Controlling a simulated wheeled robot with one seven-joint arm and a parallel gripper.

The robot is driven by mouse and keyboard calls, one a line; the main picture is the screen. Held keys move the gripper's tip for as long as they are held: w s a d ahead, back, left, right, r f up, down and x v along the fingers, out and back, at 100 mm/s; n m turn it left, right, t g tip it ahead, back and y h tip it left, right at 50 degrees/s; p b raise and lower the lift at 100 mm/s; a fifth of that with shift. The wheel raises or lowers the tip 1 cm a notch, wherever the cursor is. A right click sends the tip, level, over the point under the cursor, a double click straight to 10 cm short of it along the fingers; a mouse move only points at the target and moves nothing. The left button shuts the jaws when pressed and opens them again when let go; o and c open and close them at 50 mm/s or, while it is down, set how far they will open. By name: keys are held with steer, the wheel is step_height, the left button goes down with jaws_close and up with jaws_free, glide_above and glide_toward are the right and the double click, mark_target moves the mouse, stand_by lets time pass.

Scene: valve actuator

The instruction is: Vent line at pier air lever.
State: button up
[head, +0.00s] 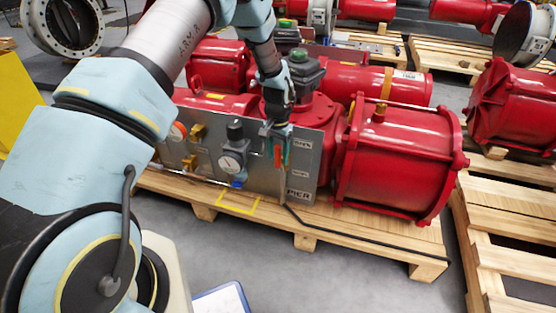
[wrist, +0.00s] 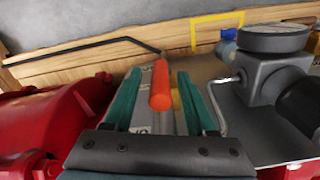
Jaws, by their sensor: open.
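The pier air lever, with an orange-red handle (wrist: 160,86), shows in the wrist view between the two green fingers of my gripper (wrist: 159,73). The fingers are open, with a gap on each side of the handle. In the head view my gripper (head: 278,150) points down in front of the grey panel (head: 308,165), right of the gauge. The orange handle shows there only as a small patch between the fingers. The label PIER is at the panel's lower right. The lever's mount is mostly hidden by the gripper.
A pressure gauge with a dark regulator (head: 232,160) stands left of my gripper; in the wrist view the regulator (wrist: 270,75) is close to the right finger. A bent metal tube runs beside that finger. A red actuator cylinder (head: 395,160) lies to the right on the wooden pallet (head: 350,225).

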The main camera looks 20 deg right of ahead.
steer(key=shift+f, duration=0.9)
steer(key=shift+c, duration=0.3)
jaws_close()
stand_by(0.6)
